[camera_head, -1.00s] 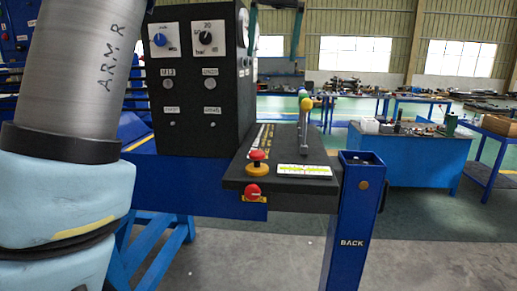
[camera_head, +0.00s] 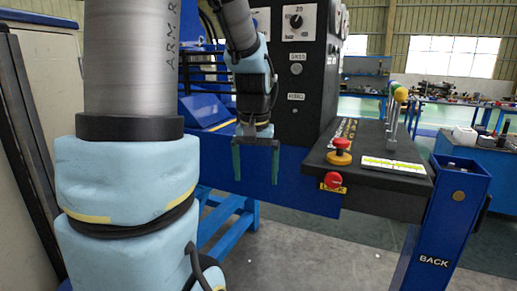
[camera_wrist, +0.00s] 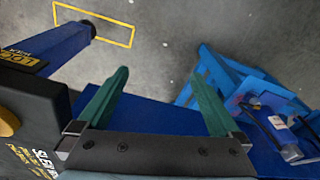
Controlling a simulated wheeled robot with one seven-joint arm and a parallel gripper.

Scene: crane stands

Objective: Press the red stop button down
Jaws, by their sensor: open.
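A red mushroom button (camera_head: 341,143) on a yellow collar stands on top of the black console (camera_head: 395,205), at the right in the head view. A second red button (camera_head: 333,180) sits on the console's front face by a yellow label. Which one is the stop button I cannot tell. My gripper (camera_head: 256,180) hangs left of both buttons, fingers pointing down, apart from the console. It is open and empty; its green fingers also show in the wrist view (camera_wrist: 160,76). No red button shows in the wrist view.
A tall black cabinet (camera_head: 297,90) with knobs stands behind my gripper. Levers (camera_head: 393,105) rise from the console's back. A blue post (camera_head: 455,205) marked BACK stands at its right. A blue beam (camera_head: 305,195) runs below. Grey floor lies open in front.

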